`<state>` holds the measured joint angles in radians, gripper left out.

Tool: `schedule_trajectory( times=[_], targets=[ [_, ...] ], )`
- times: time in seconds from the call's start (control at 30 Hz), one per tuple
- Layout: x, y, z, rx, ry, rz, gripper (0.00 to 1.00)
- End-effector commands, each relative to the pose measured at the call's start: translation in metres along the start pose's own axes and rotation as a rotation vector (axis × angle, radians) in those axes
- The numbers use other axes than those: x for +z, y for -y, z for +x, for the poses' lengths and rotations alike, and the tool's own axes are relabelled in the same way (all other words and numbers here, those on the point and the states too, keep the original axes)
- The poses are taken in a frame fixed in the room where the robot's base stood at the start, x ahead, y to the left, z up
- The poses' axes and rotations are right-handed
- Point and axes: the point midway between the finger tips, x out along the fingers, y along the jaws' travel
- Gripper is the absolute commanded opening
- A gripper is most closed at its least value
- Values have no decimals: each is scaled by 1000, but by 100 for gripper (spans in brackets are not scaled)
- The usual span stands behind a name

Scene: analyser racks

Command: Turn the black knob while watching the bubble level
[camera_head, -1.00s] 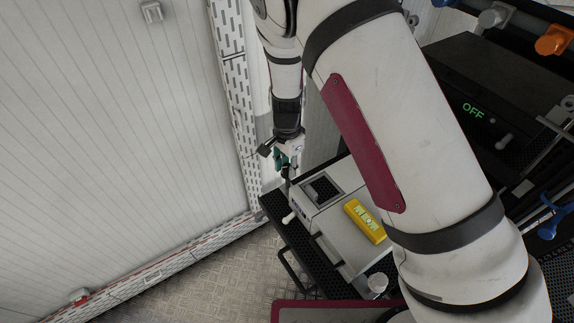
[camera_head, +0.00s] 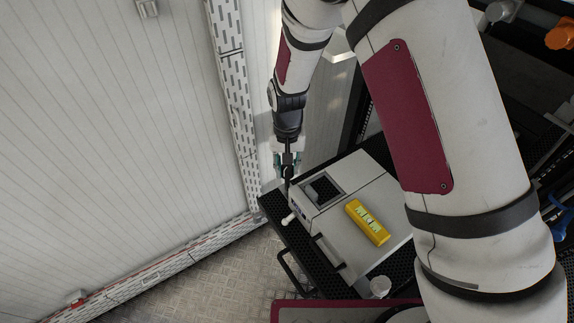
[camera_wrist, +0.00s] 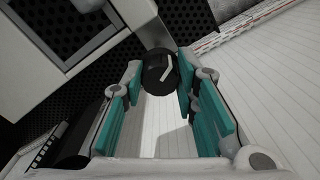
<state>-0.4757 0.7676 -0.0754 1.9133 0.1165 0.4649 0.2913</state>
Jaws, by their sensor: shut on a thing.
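The black knob (camera_wrist: 160,68) is round with a white angled mark, and it sits between the fingertips of my gripper (camera_wrist: 160,80) in the wrist view. The teal-padded fingers are closed on its two sides. In the head view my gripper (camera_head: 287,172) points down at the left corner of the grey analyser box (camera_head: 350,240), and the knob cannot be made out clearly there. The yellow bubble level (camera_head: 367,222) lies flat on top of the box. Its vials show pale green, but the bubbles are too small to read.
The box stands on a black perforated shelf (camera_head: 275,206) with a rail handle below. A white round cap (camera_head: 380,286) is near its front. My arm covers much of the right side. The white wall (camera_head: 110,130) is at the left, with open floor (camera_head: 215,285) below.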

Motion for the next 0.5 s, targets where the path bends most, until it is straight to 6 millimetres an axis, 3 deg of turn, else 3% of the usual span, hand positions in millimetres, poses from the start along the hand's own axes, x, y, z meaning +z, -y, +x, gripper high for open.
schedule_trajectory(
  times=[0.5],
  targets=[
    [-1, 0, 0, -1, -2, -148, 0]
  ],
)
